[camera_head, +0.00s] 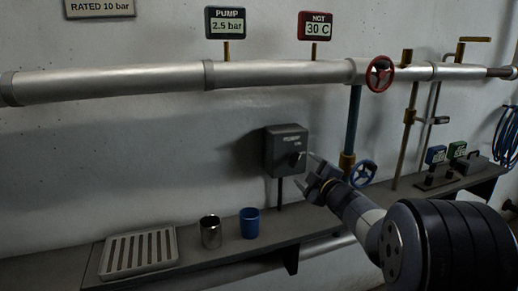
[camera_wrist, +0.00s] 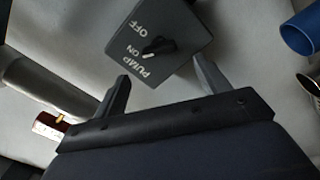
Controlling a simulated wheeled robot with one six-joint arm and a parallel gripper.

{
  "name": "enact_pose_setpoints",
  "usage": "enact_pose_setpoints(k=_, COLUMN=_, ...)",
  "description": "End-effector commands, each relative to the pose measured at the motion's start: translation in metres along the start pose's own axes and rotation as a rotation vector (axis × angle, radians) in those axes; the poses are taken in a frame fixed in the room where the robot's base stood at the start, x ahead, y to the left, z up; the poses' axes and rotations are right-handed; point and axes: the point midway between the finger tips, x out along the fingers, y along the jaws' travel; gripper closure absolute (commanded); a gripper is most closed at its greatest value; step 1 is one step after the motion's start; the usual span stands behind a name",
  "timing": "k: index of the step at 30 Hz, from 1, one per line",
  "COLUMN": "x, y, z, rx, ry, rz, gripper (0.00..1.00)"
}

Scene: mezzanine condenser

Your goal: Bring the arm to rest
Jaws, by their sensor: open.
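My gripper (camera_head: 316,177) is open and empty, just to the right of and slightly below the grey pump switch box (camera_head: 286,150) on the wall. In the wrist view the box (camera_wrist: 165,35) lies ahead of my two spread fingers (camera_wrist: 165,88), with a gap between. The box carries the words PUMP, ON and OFF and a black knob (camera_wrist: 158,47). The knob's pointed end appears to lie near the ON word. My arm reaches in from the lower right of the head view.
A shelf (camera_head: 195,262) runs below, holding a slatted rack (camera_head: 138,251), a metal cup (camera_head: 210,231) and a blue cup (camera_head: 250,223). A silver pipe (camera_head: 285,74) with a red valve wheel (camera_head: 379,74) crosses above. A blue valve wheel (camera_head: 363,174) is near my gripper.

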Motion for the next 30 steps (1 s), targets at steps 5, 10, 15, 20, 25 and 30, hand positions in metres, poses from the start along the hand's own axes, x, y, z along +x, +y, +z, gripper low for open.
enact_pose_setpoints(k=5, x=0.034, y=0.000, z=-0.001, rx=0.000, ry=0.002, rz=-0.002, gripper=0.29)
enact_pose_setpoints(k=10, x=0.056, y=0.000, z=-0.001, rx=-0.001, ry=0.001, rz=-0.001, gripper=0.29)
enact_pose_setpoints(k=15, x=0.067, y=0.000, z=0.000, rx=0.000, ry=0.000, rz=0.000, gripper=0.29)
enact_pose_setpoints(k=20, x=0.068, y=0.000, z=0.000, rx=0.012, ry=0.000, rz=0.000, gripper=0.29)
enact_pose_setpoints(k=25, x=0.068, y=0.000, z=0.000, rx=0.013, ry=0.000, rz=0.000, gripper=0.29)
enact_pose_setpoints(k=30, x=0.065, y=0.000, z=0.000, rx=0.009, ry=-0.001, rz=0.000, gripper=0.29)
